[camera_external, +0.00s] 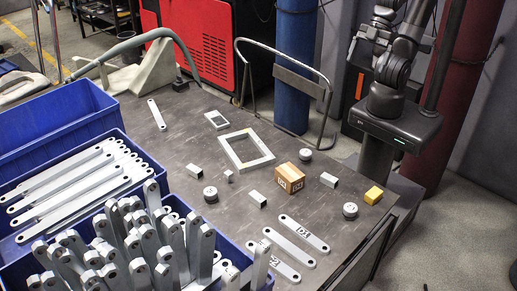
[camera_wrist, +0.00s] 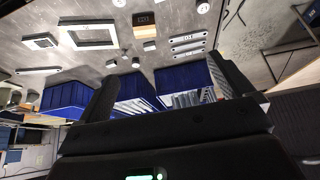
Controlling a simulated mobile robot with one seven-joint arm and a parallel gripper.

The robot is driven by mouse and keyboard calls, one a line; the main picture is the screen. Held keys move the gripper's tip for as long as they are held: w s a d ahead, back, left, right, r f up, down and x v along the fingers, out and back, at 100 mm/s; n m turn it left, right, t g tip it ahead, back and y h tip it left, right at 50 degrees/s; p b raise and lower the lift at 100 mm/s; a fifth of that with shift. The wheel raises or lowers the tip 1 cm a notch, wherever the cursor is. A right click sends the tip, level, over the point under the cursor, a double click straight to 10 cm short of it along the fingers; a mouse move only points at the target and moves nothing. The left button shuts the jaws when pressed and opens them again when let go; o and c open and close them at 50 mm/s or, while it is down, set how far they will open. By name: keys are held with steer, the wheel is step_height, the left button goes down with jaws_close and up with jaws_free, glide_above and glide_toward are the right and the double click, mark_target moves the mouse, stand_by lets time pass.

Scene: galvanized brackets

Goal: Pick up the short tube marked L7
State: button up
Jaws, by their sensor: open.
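Three short metal tubes lie apart on the dark table in the external view: one at the left (camera_external: 194,171), one in the middle (camera_external: 257,199) and one to the right of the wooden block (camera_external: 329,180). No L7 mark is readable on any of them, so I cannot tell which tube bears it. The middle tube also shows in the wrist view (camera_wrist: 149,46). My gripper (camera_wrist: 162,70) is open and empty in the wrist view, its two dark fingers wide apart, well away from the tubes. The external view shows part of my arm at the upper right, but not the fingers.
A wooden block (camera_external: 290,178), a yellow block (camera_external: 373,195), grey round pieces (camera_external: 350,210), a rectangular frame (camera_external: 243,150) and flat brackets (camera_external: 303,234) lie around the tubes. Bare table lies between the pieces.

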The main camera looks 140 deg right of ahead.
steer(key=c, duration=0.3)
steer(key=g, duration=0.6)
glide_above(330, 177)
steer(key=shift+n, duration=0.4)
steer(key=f, duration=3.3)
steer(key=shift+s+a+f, duration=0.1)
steer(key=shift+s+f, duration=0.05)
steer(key=shift+s, duration=0.1)
steer(key=shift+w+f, duration=0.2)
steer(key=shift+f, duration=1.15)
steer(key=shift+w+f, duration=0.15)
steer(key=shift+f, duration=1.2)
